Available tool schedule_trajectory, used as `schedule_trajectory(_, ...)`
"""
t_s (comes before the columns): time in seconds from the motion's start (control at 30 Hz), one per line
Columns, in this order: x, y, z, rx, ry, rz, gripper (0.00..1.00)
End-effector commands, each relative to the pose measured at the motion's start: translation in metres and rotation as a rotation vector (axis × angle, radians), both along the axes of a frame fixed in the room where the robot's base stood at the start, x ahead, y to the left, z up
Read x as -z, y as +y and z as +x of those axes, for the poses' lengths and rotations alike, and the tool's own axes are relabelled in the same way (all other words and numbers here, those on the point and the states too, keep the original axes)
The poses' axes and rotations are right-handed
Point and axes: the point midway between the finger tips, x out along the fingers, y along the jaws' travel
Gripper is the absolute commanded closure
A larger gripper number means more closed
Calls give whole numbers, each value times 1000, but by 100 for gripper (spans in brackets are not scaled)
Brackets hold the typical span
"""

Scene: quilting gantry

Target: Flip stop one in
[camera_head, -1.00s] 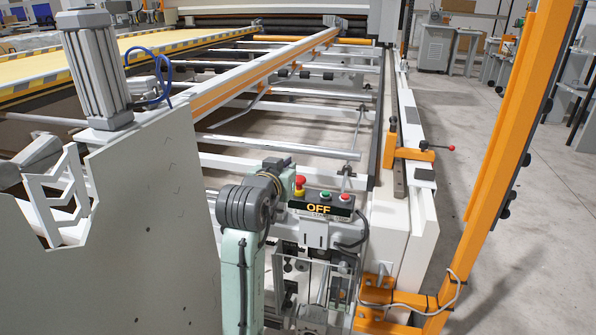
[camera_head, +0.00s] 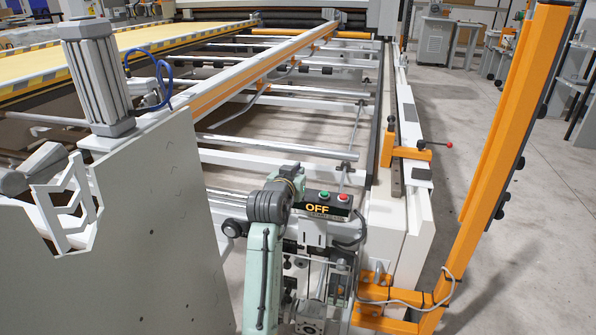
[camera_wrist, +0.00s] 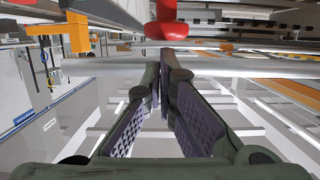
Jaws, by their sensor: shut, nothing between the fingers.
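An orange stop bracket (camera_head: 407,153) with an upright block stands on the long white rail at the right in the head view. Its lever ends in a red knob (camera_head: 450,145) that points right. No number shows on it, so I cannot tell that it is stop one. In the wrist view my gripper (camera_wrist: 166,68) is shut and empty, its fingertips close together. A red rounded part (camera_wrist: 166,24) shows just beyond the tips; I cannot tell if they touch. An orange part (camera_wrist: 72,34) shows at upper left there. In the head view my fingers are hidden behind my arm.
A control box (camera_head: 326,204) with an OFF display and green and red buttons stands beside my arm. An orange post (camera_head: 510,130) rises at right. A grey panel (camera_head: 140,220) fills the left. Open floor (camera_head: 545,220) lies right of the post.

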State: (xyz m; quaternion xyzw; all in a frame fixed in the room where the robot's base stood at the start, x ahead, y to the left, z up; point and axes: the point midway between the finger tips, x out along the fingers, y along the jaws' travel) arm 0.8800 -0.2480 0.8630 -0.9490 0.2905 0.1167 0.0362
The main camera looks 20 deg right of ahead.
Motion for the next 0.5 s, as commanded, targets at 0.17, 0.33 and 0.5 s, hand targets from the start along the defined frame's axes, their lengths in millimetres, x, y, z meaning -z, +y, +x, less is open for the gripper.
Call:
schedule_trajectory(0.17, 1, 0, 0, 0, 0, 0, 100)
schedule_trajectory(0.33, 5, 0, 0, 0, 1, 0, 100)
schedule_trajectory(0.5, 24, 0, 0, 0, 3, 0, 100)
